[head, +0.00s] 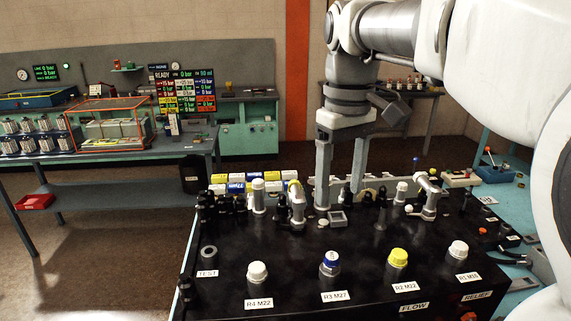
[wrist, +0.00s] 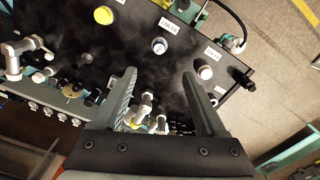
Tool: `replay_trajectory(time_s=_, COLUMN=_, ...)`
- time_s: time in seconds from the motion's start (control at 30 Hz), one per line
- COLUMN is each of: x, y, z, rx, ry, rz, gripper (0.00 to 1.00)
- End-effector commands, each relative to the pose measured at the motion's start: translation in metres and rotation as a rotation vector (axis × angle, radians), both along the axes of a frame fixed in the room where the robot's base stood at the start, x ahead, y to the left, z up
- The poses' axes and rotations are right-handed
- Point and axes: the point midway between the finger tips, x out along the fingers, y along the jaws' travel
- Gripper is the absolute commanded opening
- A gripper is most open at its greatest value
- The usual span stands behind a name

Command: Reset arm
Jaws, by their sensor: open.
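My gripper (head: 341,180) points down over the back part of the black bench top in the head view, its two fingers spread apart with nothing between them. In the wrist view the gripper (wrist: 160,95) also shows open and empty, above the black panel (wrist: 120,50). My arm comes in from the upper right of the head view. In the head view, capped ports stand along the front of the black panel (head: 220,295): white R4 M22 (head: 257,272), blue-and-white R3 M27 (head: 330,263), yellow R2 M22 (head: 398,258) and white R1 M18 (head: 458,250). An uncapped dark fitting stands at TEST (head: 208,254).
Grey hose fittings (head: 297,203) and (head: 428,196) stand upright near the fingers, with dark posts and yellow and white boxes (head: 240,178) behind. A teal workbench (head: 100,158) with a red tray (head: 36,202) below is at left. Floor is clear between the benches.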

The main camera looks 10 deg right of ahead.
Motion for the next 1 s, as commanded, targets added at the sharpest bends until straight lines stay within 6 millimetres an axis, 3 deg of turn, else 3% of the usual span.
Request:
replay_trajectory(time_s=0.2, x=0.0, y=0.0, z=0.008, rx=0.0, ry=0.001, rz=0.0, gripper=0.73)
replay_trajectory(time_s=0.57, x=-0.006, y=0.0, z=0.005, rx=0.001, ry=-0.018, rz=-0.014, gripper=0.73)
replay_trajectory(time_s=0.77, x=-0.039, y=-0.002, z=-0.017, rx=0.013, ry=-0.125, rz=-0.102, gripper=0.73)
replay_trajectory(time_s=1.0, x=-0.087, y=-0.002, z=-0.063, rx=0.046, ry=-0.294, rz=-0.242, gripper=0.73)
